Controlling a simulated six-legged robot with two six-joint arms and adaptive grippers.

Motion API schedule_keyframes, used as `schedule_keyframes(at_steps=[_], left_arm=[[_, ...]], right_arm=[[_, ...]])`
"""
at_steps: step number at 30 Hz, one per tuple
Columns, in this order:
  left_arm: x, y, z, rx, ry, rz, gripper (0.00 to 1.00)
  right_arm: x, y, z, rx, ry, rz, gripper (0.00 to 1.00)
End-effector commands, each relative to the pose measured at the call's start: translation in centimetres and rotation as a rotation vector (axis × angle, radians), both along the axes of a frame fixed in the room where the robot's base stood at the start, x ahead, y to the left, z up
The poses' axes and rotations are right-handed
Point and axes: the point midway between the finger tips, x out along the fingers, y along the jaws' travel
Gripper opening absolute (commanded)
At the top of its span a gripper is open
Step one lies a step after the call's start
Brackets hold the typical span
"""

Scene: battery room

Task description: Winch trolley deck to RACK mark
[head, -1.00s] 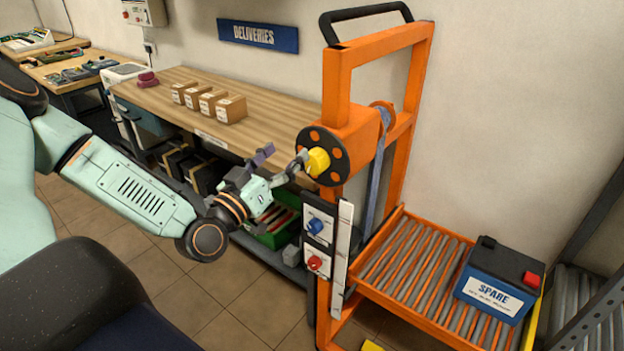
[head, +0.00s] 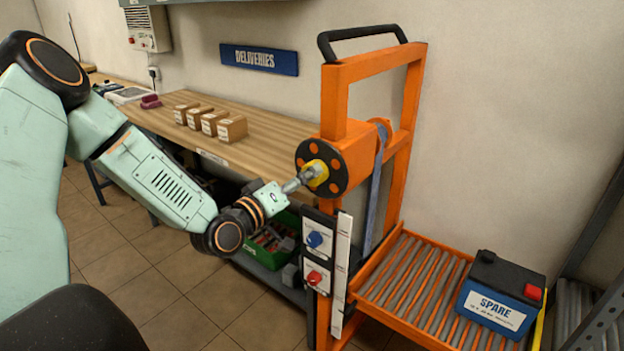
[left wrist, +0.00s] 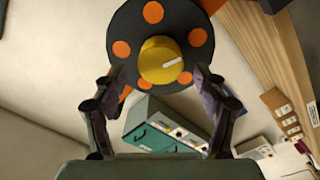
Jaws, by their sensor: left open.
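The orange winch trolley (head: 334,100) stands at the centre right of the head view. Its black winch disc with orange spots has a yellow knob (head: 316,172) in the middle. The knob also shows in the left wrist view (left wrist: 161,62), with a white line on its face. My left gripper (left wrist: 157,82) is open, its fingers on either side of the knob, with gaps visible. The roller deck (head: 412,290) is low and carries a blue and black SPARE battery (head: 498,294). A white strip (head: 341,265) runs down the mast; I cannot read a RACK mark. My right gripper is not seen.
A wooden bench (head: 262,140) with small cartons (head: 232,129) stands behind my left arm. A green crate (head: 262,243) is beneath it. A dark rack (head: 598,328) stands far right.

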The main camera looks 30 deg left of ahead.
Motion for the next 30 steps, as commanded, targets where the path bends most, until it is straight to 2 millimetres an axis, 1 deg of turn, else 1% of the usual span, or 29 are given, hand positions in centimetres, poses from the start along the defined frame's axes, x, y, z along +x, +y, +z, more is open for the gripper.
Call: schedule_keyframes(at_steps=[1, 6, 12, 23, 30], left_arm=[[0.5, -0.2, -0.2, 0.006, -0.001, -0.004, 0.72], [2.0, -0.3, -0.1, 0.005, -0.001, -0.002, 0.72], [3.2, -0.5, 0.0, 0.003, -0.002, 0.0, 0.72], [3.5, -0.5, 0.1, 0.0, -0.002, 0.001, 0.72], [3.4, -0.5, 0.1, 0.0, -0.001, 0.0, 0.53]], right_arm=[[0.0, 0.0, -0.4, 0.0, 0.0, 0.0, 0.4], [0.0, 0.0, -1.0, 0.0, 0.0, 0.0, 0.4], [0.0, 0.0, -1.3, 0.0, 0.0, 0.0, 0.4], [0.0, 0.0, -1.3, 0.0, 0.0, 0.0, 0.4], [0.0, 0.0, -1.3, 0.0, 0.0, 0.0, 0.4]])
